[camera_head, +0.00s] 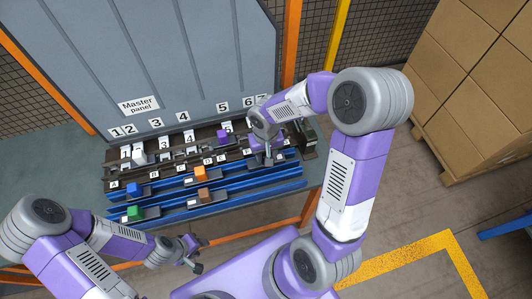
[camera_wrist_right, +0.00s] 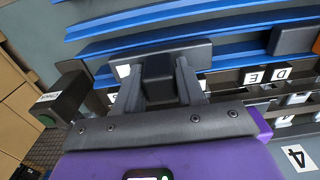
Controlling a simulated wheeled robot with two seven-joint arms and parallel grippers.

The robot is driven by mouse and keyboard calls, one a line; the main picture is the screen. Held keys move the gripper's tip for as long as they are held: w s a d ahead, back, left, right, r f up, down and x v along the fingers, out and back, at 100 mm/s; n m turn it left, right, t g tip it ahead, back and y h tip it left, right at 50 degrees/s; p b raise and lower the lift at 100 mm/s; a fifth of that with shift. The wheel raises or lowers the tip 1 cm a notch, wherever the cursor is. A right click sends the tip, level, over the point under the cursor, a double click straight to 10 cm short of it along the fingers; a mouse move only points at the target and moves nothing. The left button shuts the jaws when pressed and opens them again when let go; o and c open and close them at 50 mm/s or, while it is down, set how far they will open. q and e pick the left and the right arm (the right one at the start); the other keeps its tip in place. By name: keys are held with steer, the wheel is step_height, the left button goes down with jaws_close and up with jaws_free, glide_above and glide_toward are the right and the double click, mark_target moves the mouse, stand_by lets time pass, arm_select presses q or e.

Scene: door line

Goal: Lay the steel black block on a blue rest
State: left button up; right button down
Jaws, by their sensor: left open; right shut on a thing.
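The black block (camera_wrist_right: 158,76) sits between the two fingers of my right gripper (camera_wrist_right: 158,82) in the right wrist view. It is joined to a dark bar (camera_wrist_right: 190,52) with a small white label. In the head view my right gripper (camera_head: 266,156) is over the right part of the rack, and it mostly hides the block. Blue rests (camera_head: 240,187) run in stepped rows along the front of the rack; they also show in the right wrist view (camera_wrist_right: 150,22), beyond the bar. I cannot tell whether the bar touches one. My left gripper (camera_head: 196,255) is open and empty, in front of the table.
Blue (camera_head: 134,188), orange (camera_head: 201,174), green (camera_head: 134,213) and brown (camera_head: 203,195) blocks lie on the blue rows. A purple block (camera_head: 222,138) and white block (camera_head: 139,157) stand in the dark lettered rail behind. A grey panel (camera_head: 180,60) rises at the back.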

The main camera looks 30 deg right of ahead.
steer(key=shift+f, duration=0.25)
steer(key=c, duration=0.6)
jaws_free()
step_height(320, 180, up, 8)
steer(key=shift+f+p, duration=0.15)
steer(key=shift+p, duration=0.75)
steer(key=shift+f, duration=0.1)
